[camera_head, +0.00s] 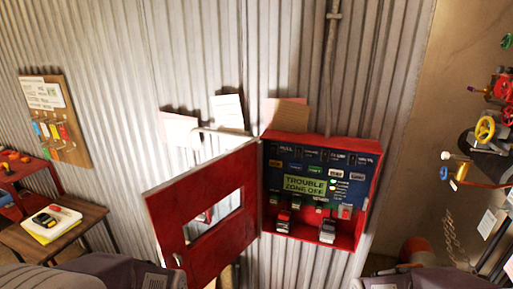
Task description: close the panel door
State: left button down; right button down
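A red panel box (375,190) is fixed to the corrugated wall, right of the middle of the head view. Its red door (165,215) is hinged at the box's left edge and swung wide open to the left. The door has a rectangular window opening and a small light handle (178,260) near its free edge. Inside the box are several switches, labels and a green "TROUBLE ZONE OFF" sign (305,186). Parts of my two arms show at the bottom left and bottom right. Neither gripper's fingers are in view, and nothing of mine visibly touches the door.
A wooden table (85,222) with a yellow pad (50,228) and a red shelf (40,170) stand at the left. A key board (68,140) hangs above. Red pipework with a yellow valve wheel (485,129) is at the far right. Open space lies before the box.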

aim_at(169, 205)
jog(key=k+j+z, duration=0.4)
jog(key=j, duration=0.9)
jog(key=k+j+z, duration=0.35)
jog(key=k+j, duration=0.35)
jog(key=j, duration=0.4)
jog(key=k+j+z, duration=0.4)
jog(key=k+j, duration=0.35)
jog(key=j, duration=0.2)
jog(key=k+j+z, duration=0.4)
jog(key=k+j, duration=0.3)
jog(key=k, duration=0.15)
jog(key=i+l, duration=0.2)
jog(key=i, duration=0.35)
jog(key=i+l+z, duration=0.1)
jog(key=i, duration=0.4)
jog(key=i+l, duration=0.25)
jog(key=i, duration=0.3)
jog(key=i+l+z, duration=0.1)
jog(key=i, duration=0.45)
